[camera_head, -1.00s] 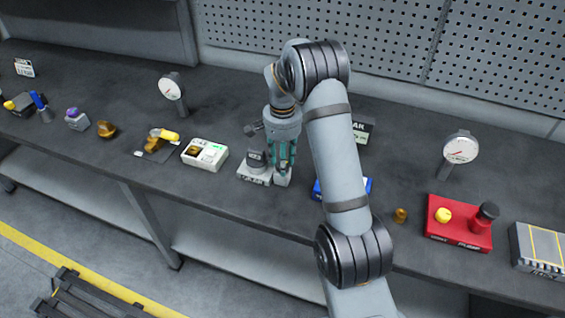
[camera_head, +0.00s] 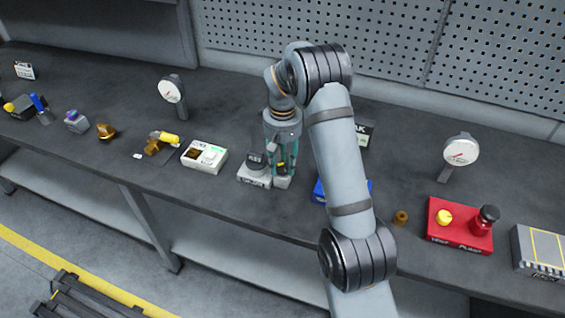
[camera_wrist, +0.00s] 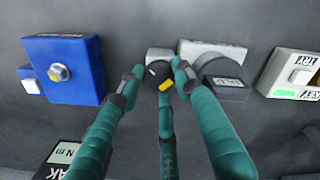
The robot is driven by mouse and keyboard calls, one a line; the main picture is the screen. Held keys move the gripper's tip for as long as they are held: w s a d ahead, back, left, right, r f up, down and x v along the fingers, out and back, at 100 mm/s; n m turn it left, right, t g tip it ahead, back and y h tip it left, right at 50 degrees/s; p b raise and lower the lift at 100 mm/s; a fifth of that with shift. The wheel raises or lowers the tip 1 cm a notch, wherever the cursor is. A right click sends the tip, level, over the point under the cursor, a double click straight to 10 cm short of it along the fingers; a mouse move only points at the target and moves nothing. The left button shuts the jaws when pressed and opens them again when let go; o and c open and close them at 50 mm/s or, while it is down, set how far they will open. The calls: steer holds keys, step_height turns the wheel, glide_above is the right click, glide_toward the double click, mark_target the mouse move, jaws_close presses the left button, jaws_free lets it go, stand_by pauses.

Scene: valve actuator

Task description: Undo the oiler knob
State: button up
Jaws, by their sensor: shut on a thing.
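My gripper (camera_head: 282,166) points down at the bench with its teal fingers. In the wrist view my gripper (camera_wrist: 157,82) has its fingertips closed around a small dark knob (camera_wrist: 153,73) on a light grey base (camera_wrist: 159,53). I take this to be the oiler knob, though no label on it is readable. A yellow mark shows at the knob, beside the middle finger. The fingers hide part of the knob, and its base (camera_head: 281,183) shows just below the gripper in the head view.
A larger dark labelled knob (camera_wrist: 222,68) on a grey block (camera_head: 254,178) stands close beside the held one. A blue box (camera_wrist: 75,62) with a bolt is on the other side. A white key box (camera_head: 204,156) and a red pump box (camera_head: 459,224) stand farther off.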

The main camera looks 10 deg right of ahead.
mark_target(282, 167)
steer(key=n, duration=0.3)
steer(key=shift+n, duration=0.3)
steer(key=shift+n+p, duration=0.5)
steer(key=shift+n, duration=1.3)
steer(key=o, duration=1.2)
steer(key=shift+c, duration=0.2)
step_height(282, 167, up, 12)
steer(key=shift+f, duration=0.1)
